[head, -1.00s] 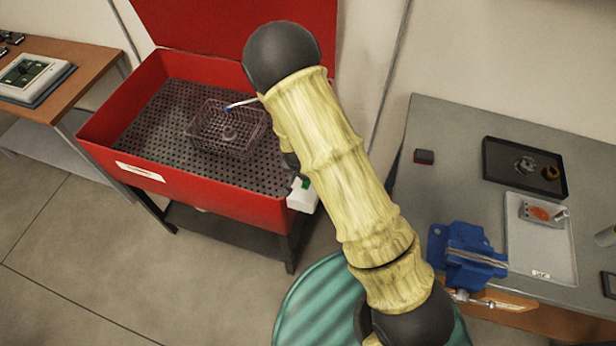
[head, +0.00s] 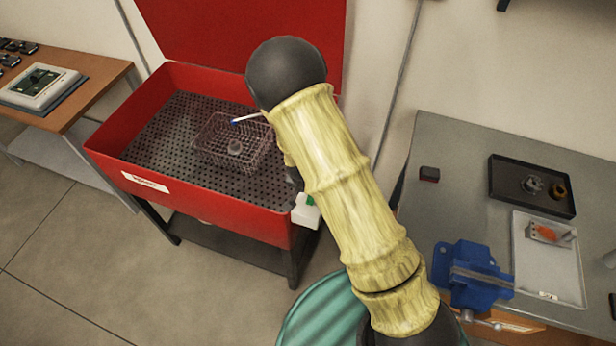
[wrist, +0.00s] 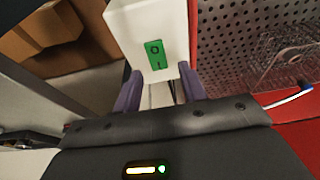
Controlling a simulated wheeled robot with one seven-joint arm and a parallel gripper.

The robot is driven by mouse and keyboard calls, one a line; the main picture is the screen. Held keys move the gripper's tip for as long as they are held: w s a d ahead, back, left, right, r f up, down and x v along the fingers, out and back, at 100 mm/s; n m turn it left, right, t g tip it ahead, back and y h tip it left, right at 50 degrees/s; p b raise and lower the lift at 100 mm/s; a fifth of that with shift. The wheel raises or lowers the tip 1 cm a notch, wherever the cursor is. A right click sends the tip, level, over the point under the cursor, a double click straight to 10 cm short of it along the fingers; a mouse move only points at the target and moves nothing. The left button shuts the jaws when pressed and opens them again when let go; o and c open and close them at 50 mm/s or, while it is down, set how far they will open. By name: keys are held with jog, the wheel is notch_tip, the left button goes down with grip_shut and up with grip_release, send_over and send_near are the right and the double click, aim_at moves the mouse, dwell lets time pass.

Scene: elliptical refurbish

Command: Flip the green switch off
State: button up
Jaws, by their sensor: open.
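The green switch (wrist: 156,55) is a rocker marked O and I on a white box (wrist: 140,22), seen in the wrist view just ahead of my gripper. In the head view the white box (head: 305,212) sits at the right front corner of the red parts washer (head: 200,198), with a bit of the green switch (head: 310,200) showing beside my arm. My gripper (wrist: 160,88) is open, its two purple fingers apart on either side of the box's near end, below the switch in the picture. I cannot tell whether the fingers touch the box. The head view hides the gripper behind my arm.
A wire basket (head: 222,158) and a blue-and-white brush (head: 246,118) are in the washer. A grey workbench (head: 455,190) with a blue vise (head: 470,275) and trays stands to the right. A green ribbed drum (head: 318,312) is in front. Floor at left is clear.

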jog(key=v, duration=1.6)
jog(key=shift+p, duration=0.35)
jog(key=shift+d, duration=0.1)
jog(key=s+d+r+n, duration=0.2)
jog(key=s+d+r, duration=0.1)
jog(key=d, duration=0.4)
jog(key=s+d+r+n+y, duration=0.1)
jog(key=s+d+r, duration=0.3)
jog(key=d, duration=0.4)
jog(key=shift+s+n+g, duration=0.3)
jog(key=shift+s+n, duration=0.2)
jog(key=shift+s, duration=0.15)
